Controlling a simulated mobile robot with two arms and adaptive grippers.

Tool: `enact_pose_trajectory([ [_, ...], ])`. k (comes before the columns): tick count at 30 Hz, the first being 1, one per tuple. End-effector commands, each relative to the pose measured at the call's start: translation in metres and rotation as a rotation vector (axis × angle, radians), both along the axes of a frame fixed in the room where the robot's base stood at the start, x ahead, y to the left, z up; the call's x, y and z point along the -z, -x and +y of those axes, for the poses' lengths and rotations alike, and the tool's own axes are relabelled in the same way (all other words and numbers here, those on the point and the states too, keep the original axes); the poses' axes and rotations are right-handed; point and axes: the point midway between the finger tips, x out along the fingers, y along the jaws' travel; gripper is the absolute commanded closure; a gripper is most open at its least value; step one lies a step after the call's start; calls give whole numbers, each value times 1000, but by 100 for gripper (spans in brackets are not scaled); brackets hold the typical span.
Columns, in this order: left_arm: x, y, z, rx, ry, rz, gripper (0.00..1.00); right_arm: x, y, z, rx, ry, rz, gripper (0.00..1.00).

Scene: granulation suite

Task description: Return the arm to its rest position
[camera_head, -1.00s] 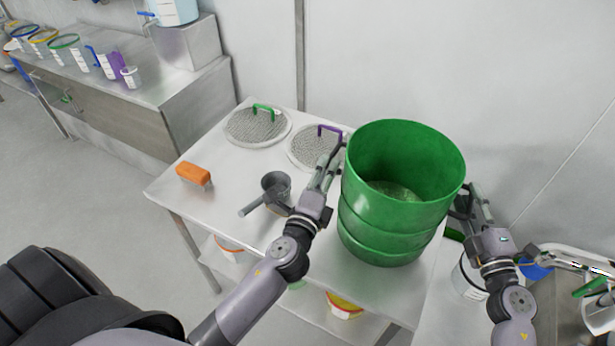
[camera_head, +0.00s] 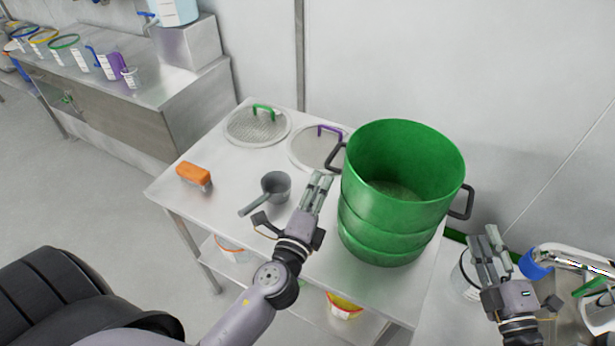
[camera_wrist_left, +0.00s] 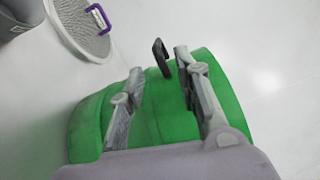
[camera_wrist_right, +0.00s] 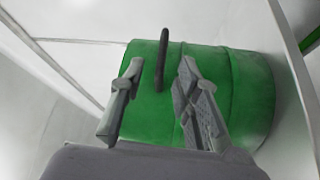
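My left gripper (camera_head: 318,183) is open and empty, just left of a large green drum (camera_head: 396,222) that stands upright on a steel table. In the left wrist view its two fingers (camera_wrist_left: 158,82) are spread, with the drum (camera_wrist_left: 165,118) and its dark handle (camera_wrist_left: 161,57) beyond them. My right gripper (camera_head: 486,243) is open and empty, to the right of and below the drum's right handle (camera_head: 464,203). In the right wrist view its fingers (camera_wrist_right: 160,80) are spread, with the drum (camera_wrist_right: 238,95) and a handle (camera_wrist_right: 163,58) beyond. Both handles are free of the fingers.
On the table (camera_head: 228,214) are a grey scoop (camera_head: 275,186), an orange brush (camera_head: 193,174) and two round mesh screens with green (camera_head: 258,128) and purple handles (camera_head: 313,148). A tub (camera_head: 465,277) and a blue-capped item (camera_head: 535,264) are near my right gripper.

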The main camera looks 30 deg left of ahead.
Motion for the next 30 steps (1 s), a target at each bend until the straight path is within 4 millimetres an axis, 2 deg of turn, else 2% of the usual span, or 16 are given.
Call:
enact_pose_trajectory([
  [6,0,0,0,0,0,0,70,2,17,-10,1,0,0,70],
  [23,0,0,1,-5,8,2,70,1,17,-12,9,-8,0,70],
  [26,2,4,11,-41,69,15,70,-5,16,-21,66,-55,10,70],
  [30,14,20,39,-160,280,68,70,-16,15,-54,260,-217,70,70],
])
